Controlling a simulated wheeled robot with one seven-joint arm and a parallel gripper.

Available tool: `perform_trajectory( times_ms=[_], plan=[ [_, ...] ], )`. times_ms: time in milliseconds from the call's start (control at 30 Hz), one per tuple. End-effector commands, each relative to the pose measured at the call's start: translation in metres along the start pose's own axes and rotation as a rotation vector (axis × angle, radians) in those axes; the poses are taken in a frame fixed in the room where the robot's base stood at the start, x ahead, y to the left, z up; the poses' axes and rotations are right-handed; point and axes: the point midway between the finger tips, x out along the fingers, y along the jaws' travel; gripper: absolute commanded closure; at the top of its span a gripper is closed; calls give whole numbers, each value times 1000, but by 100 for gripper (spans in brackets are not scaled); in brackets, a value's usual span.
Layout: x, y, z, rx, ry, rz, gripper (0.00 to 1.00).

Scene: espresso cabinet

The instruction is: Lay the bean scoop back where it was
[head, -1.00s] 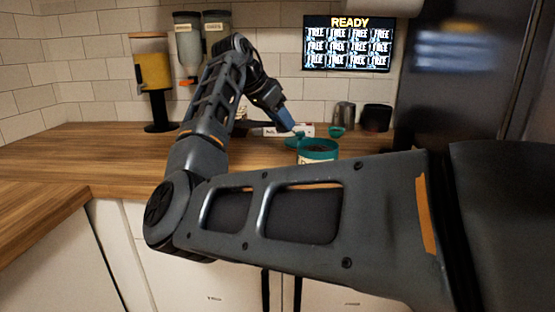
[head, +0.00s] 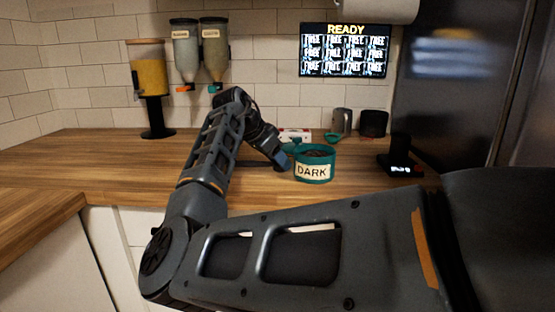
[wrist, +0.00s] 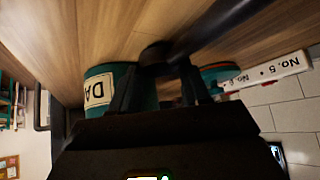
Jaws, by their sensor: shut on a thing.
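My gripper (head: 284,161) is low over the wooden counter, just left of the teal tin (head: 328,166) labelled DARK, which stands open with dark contents. In the wrist view, my gripper (wrist: 160,62) is shut on a dark, bar-like piece, which I take to be the bean scoop (wrist: 222,28). The piece runs from the fingertips to the upper right, close along the wood. In the head view, the scoop (head: 256,165) shows as a thin dark strip left of the fingers. Its bowl is not clearly seen, and I cannot tell whether it touches the counter.
A white box (head: 294,134) and a teal-and-orange round item (wrist: 222,73) are behind the gripper. A small teal item (head: 333,137), a metal jug (head: 342,121) and a black canister (head: 373,123) stand at the back. A black scale-like device (head: 398,165) is right. The left counter is clear.

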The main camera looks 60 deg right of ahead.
Motion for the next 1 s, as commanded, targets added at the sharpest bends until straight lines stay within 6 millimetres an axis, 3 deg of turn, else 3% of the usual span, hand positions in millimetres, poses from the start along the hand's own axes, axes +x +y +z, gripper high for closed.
perform_trajectory(
  times_ms=[33,67,167,433,567,1000],
  plan=[
    [1,0,0,0,0,0,100],
    [1,0,0,0,0,0,52],
    [0,0,0,0,0,0,43],
    [-1,0,0,0,0,0,43],
    [-12,-1,-1,0,1,-2,43],
    [-96,0,-1,1,2,-2,43]
  ],
)
